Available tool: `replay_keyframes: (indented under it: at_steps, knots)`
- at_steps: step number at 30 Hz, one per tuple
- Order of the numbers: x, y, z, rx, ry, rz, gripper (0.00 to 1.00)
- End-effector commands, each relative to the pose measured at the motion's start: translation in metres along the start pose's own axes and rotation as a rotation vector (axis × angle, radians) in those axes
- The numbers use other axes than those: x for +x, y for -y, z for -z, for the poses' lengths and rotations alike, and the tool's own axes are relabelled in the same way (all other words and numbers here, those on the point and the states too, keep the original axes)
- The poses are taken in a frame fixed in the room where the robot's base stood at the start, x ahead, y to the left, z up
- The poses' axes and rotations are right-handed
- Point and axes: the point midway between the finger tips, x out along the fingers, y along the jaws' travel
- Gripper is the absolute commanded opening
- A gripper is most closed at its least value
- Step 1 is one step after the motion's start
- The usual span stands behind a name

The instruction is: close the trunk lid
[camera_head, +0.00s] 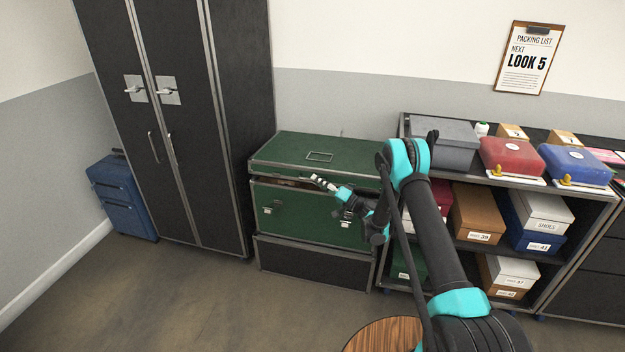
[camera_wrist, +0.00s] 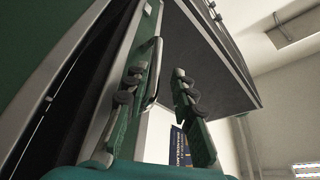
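The green trunk (camera_head: 308,217) with metal edging sits on a dark base against the wall. Its lid (camera_head: 283,149) is low, and a narrow gap shows under its front edge. My gripper (camera_head: 325,183) is at the front of the trunk, by the lid's front edge. In the wrist view my gripper (camera_wrist: 159,78) has its two fingers apart, on either side of a bent metal handle (camera_wrist: 154,75) on a metal-edged green panel. I cannot tell whether a finger touches the handle. A dark gap (camera_wrist: 70,90) runs beside that panel.
A tall black wardrobe (camera_head: 170,120) stands left of the trunk, with a blue suitcase (camera_head: 122,197) beside it. A shelf (camera_head: 546,262) with several boxes is close on the right. A round wooden top (camera_head: 378,338) is at the bottom.

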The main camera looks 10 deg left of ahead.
Motion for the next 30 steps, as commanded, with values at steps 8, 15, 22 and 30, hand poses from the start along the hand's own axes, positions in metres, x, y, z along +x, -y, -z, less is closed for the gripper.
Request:
replay_keyframes:
  at_steps: [8, 15, 22, 30]
  knots:
    - [-0.035, 0.001, 0.0, 0.0, 0.0, 0.002, 0.2]
    - [-0.039, 0.001, 0.0, 0.001, 0.0, 0.002, 0.2]
    - [-0.04, 0.001, -0.001, 0.001, 0.0, 0.002, 0.19]
    - [-0.038, 0.006, 0.003, -0.004, 0.013, -0.015, 0.0]
